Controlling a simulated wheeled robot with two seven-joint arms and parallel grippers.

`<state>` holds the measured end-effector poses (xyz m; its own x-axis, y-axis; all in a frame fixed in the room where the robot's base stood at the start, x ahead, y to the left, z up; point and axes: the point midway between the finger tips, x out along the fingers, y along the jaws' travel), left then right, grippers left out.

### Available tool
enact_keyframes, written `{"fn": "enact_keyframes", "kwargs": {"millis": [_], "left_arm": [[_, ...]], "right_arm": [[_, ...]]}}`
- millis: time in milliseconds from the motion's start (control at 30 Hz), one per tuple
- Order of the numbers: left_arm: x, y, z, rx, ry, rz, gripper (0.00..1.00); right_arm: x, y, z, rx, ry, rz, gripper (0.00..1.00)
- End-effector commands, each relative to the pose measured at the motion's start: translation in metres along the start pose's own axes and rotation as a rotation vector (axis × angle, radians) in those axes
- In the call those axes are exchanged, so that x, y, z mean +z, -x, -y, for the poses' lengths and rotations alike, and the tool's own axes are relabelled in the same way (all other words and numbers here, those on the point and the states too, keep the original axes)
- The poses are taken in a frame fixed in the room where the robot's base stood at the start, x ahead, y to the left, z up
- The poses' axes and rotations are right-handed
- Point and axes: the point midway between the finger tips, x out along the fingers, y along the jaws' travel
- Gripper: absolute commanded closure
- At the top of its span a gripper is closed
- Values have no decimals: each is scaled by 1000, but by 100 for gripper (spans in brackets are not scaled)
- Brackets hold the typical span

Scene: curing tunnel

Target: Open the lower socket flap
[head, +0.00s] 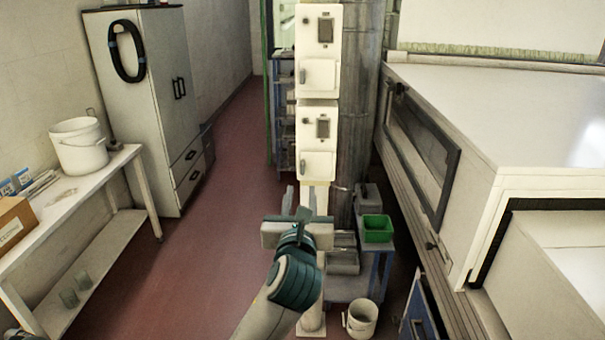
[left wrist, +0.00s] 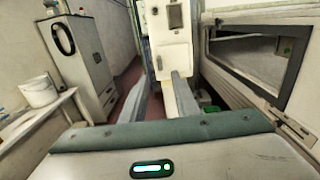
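Two white socket boxes are stacked on a pale post. The lower socket box (head: 304,128) has a small dark window and, under it, a white lower flap (head: 318,166), which looks closed. The upper box (head: 336,52) is alike. My left gripper (head: 304,198) is in front of the post, below and nearer than the lower flap, with its fingers apart and nothing between them. In the left wrist view, the open fingers (left wrist: 158,86) point forward, and a white box with a flap (left wrist: 174,60) stands beyond the tips. My right gripper is not in view.
A long white machine (head: 480,110) with a dark-framed window fills the right. A blue cart with a green bin (head: 378,228) stands beside the post; a white bucket (head: 361,320) is on the floor. A table (head: 95,185) and cabinet (head: 150,100) are left. The red floor between is clear.

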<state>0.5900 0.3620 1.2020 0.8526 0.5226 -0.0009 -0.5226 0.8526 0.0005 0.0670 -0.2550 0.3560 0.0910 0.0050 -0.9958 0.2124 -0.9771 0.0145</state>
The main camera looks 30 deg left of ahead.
Motion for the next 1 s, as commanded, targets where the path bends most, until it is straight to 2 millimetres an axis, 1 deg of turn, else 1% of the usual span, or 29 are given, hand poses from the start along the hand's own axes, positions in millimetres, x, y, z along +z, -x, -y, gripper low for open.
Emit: {"fn": "enact_keyframes", "kwargs": {"millis": [33,200,400,500,700,833,1000], "left_arm": [[2,-10,0,3,-3,-1,72],[2,-41,0,3,-3,-1,72],[2,-76,0,2,-2,-1,72],[2,-91,0,1,-1,-1,72],[1,-109,0,0,0,0,72],[0,-114,0,0,0,0,72],[0,-114,0,0,0,0,72]], "right_arm": [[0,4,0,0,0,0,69],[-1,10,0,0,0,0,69],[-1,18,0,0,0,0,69],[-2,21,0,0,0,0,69],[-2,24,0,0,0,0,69],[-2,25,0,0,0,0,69],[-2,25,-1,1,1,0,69]]}}
